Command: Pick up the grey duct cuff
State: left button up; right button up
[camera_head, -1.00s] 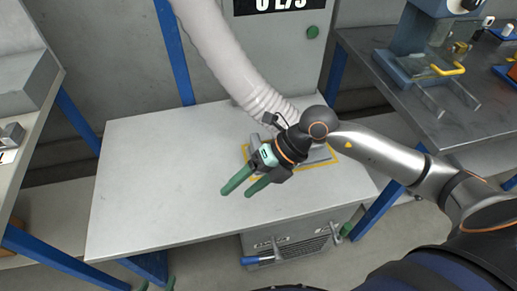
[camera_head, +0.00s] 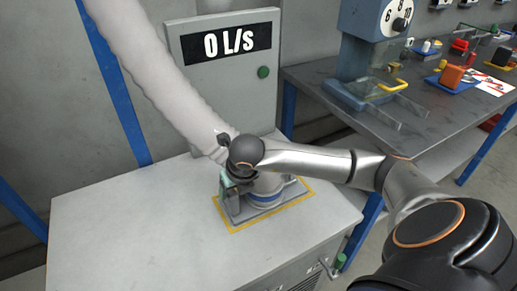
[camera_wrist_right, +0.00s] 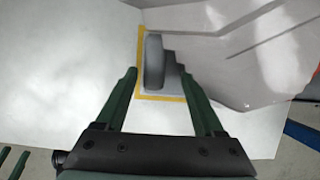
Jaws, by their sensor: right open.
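My right gripper (camera_head: 230,194) is low over the white table, at the left side of a round grey-blue fitting (camera_head: 264,190). In the right wrist view its green fingers (camera_wrist_right: 157,76) are open. A grey rounded piece (camera_wrist_right: 154,62) with a stepped edge shows between and beyond the fingertips; I cannot tell whether it is part of the duct cuff or whether the fingers touch it. The pale ribbed duct (camera_head: 150,75) comes down behind my wrist, which hides its lower end. Two green fingertips of my left gripper (camera_wrist_right: 11,164) show apart at the wrist view's lower left.
A yellow outline (camera_head: 301,199) frames the fitting on the white table (camera_head: 120,235). The table's left part is clear. A grey cabinet with a display (camera_head: 238,43) stands behind. A metal bench (camera_head: 330,82) with several devices is at the right.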

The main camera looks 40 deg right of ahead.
jog(key=x, duration=0.4)
jog(key=shift+w+a+f+b, duration=0.1)
jog(key=shift+w+a+b, duration=0.1)
jog(key=shift+a+b, duration=0.2)
jog(key=shift+w+d+f, duration=0.1)
jog(key=shift+w+f, duration=0.15)
jog(key=shift+f, duration=0.3)
jog(key=c, duration=0.5)
grip_shut()
pick_arm(q)
jog(key=shift+w+a+r+t, duration=0.15)
jog(key=shift+w+r+t, duration=0.4)
jog(key=shift+w, duration=0.3)
pick_arm(e)
jog(key=shift+r, duration=0.1)
